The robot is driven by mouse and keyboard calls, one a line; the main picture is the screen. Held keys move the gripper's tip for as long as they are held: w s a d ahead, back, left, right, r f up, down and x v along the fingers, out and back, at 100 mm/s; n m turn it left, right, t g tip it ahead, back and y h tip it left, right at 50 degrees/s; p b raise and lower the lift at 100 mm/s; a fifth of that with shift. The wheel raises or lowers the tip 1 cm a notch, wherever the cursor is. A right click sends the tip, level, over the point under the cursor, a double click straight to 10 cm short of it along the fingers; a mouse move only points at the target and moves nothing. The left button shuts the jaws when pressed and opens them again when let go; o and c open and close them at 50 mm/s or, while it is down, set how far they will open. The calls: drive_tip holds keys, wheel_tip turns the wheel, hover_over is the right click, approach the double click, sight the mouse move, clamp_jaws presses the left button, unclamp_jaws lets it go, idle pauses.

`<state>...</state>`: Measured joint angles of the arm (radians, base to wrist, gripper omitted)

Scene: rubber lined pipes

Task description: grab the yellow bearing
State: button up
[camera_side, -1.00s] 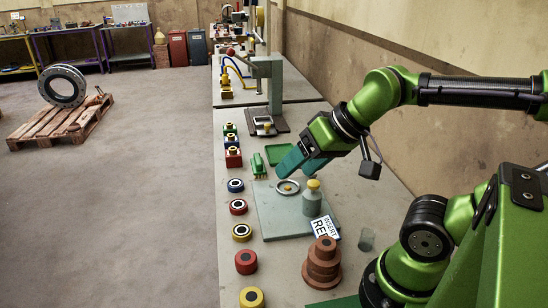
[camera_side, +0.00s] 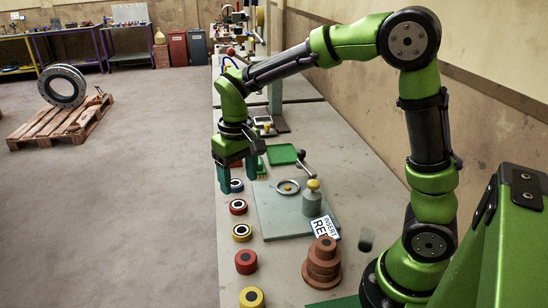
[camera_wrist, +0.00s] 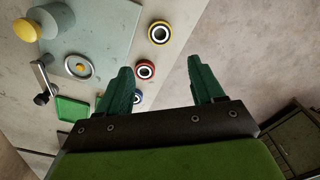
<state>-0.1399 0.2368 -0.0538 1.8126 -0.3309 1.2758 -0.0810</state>
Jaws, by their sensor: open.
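The yellow bearing (camera_side: 242,232), a ring with a pale inner ring and dark centre, lies flat near the table's left edge. It shows at the top middle of the wrist view (camera_wrist: 159,32). My gripper (camera_side: 238,185) is open, with green fingers pointing down and nothing held. In the side view it overlaps the blue bearing (camera_side: 237,186), farther back than the yellow one. In the wrist view the gripper (camera_wrist: 159,66) has the red bearing (camera_wrist: 145,71) showing between its fingers, and the blue bearing (camera_wrist: 137,97) is partly hidden by a finger.
The red bearing (camera_side: 238,207) lies between the blue and yellow ones. A red cap (camera_side: 246,262) and a yellow cap (camera_side: 251,297) lie nearer the camera.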

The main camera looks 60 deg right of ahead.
hover_over(242, 230)
wheel_tip(242, 230, down, 10)
drive_tip(key=shift+s+d, duration=0.1)
drive_tip(key=shift+s, duration=0.05)
drive_tip(key=shift+f, duration=3.05)
drive_tip(key=shift+c, duration=0.2)
